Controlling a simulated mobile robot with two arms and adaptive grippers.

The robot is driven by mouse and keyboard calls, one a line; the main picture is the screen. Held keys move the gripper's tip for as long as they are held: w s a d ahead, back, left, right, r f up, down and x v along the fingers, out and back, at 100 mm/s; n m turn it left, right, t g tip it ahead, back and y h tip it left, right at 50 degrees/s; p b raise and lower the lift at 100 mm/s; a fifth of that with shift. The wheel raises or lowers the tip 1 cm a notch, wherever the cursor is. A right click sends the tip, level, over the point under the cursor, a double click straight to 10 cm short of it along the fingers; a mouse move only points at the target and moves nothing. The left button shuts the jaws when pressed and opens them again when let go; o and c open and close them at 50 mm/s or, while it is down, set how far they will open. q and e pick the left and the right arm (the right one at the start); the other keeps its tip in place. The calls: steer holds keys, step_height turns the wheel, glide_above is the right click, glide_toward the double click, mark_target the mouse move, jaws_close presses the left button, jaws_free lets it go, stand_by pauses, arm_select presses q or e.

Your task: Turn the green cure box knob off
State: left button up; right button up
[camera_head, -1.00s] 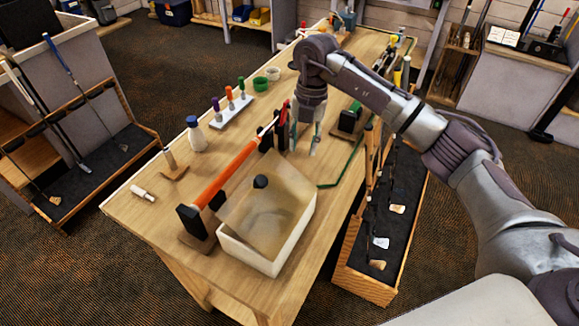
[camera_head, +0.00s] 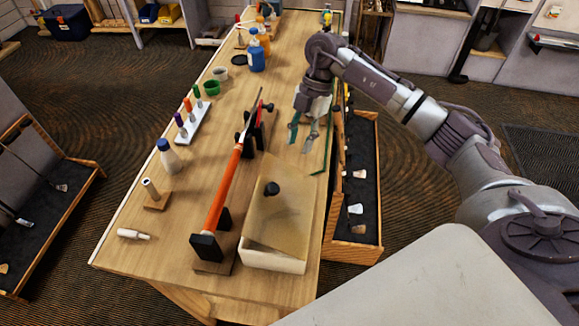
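My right gripper (camera_head: 302,138) hangs over the right half of the workbench, pointing down. Its two fingers are apart with nothing between them. It is beyond the cream box (camera_head: 272,258), which has a tan lid with a black knob (camera_head: 271,188) on top. I cannot make out a green cure box or a green knob. A thin green line (camera_head: 327,160) runs along the bench's right side, just right of the gripper. The area behind the gripper and forearm is partly hidden. My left gripper is not in view.
An orange shaft (camera_head: 222,190) lies in black clamps left of the cream box. A white rack (camera_head: 192,127) of coloured tools, a blue-capped bottle (camera_head: 168,157) and green cup (camera_head: 212,87) line the left side. A wooden club rack (camera_head: 357,245) stands right of the bench.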

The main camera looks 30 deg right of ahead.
steer(key=x, duration=0.2)
steer(key=p+x, duration=0.1)
steer(key=shift+a+f, duration=0.25)
steer(key=shift+a, duration=0.15)
steer(key=p+x, duration=0.1)
steer(key=x, duration=0.3)
steer(key=shift+a+f, duration=0.1)
steer(key=shift+s+a+f, duration=0.1)
steer(key=shift+a+f, duration=0.05)
steer(key=shift+f, duration=0.55)
steer(key=shift+c, duration=0.5)
jaws_close()
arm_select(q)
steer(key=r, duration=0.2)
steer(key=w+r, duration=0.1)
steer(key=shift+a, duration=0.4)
